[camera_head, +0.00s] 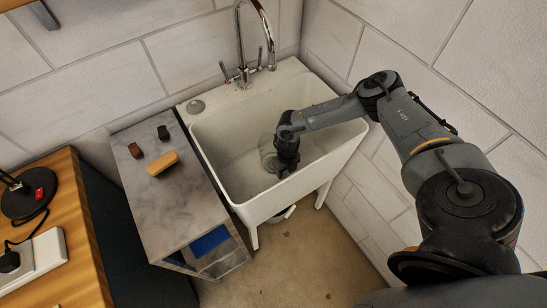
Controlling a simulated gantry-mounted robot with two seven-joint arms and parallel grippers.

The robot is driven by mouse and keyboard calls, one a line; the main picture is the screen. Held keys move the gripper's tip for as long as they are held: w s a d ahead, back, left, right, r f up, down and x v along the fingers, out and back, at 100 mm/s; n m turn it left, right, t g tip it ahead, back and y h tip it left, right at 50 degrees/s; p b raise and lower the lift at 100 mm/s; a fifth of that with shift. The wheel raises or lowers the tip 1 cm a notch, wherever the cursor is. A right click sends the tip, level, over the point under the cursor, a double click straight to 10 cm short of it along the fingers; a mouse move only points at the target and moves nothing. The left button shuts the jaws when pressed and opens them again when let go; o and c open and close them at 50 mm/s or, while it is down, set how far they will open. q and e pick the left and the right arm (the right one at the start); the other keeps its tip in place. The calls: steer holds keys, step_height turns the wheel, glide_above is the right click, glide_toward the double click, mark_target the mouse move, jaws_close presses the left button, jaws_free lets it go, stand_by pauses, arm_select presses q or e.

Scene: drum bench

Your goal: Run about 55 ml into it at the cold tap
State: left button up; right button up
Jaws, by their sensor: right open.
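The white sink (202,130) stands against the tiled corner. A chrome swan-neck tap (239,38) rises at its back, with one lever (224,71) on the left and another (260,58) on the right. I cannot tell which is cold, and no running water is visible. A clear, glass-like vessel (267,148) appears inside the basin, partly hidden by my right gripper. My right gripper (283,171) is open, down in the basin right beside this vessel; I cannot tell whether they touch. Any water level in the vessel is too small to read. My left gripper is out of view.
A grey-topped cabinet (165,205) adjoins the sink's left side, carrying a yellow sponge-like block (163,163) and two small dark blocks (135,150) (163,133). A round grey disc (196,106) lies on the sink's back-left ledge. A wooden bench (75,230) is at left.

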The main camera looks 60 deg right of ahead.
steer(key=shift+c, duration=0.4)
jaws_close()
steer(key=shift+r, duration=0.1)
steer(key=shift+r, duration=0.1)
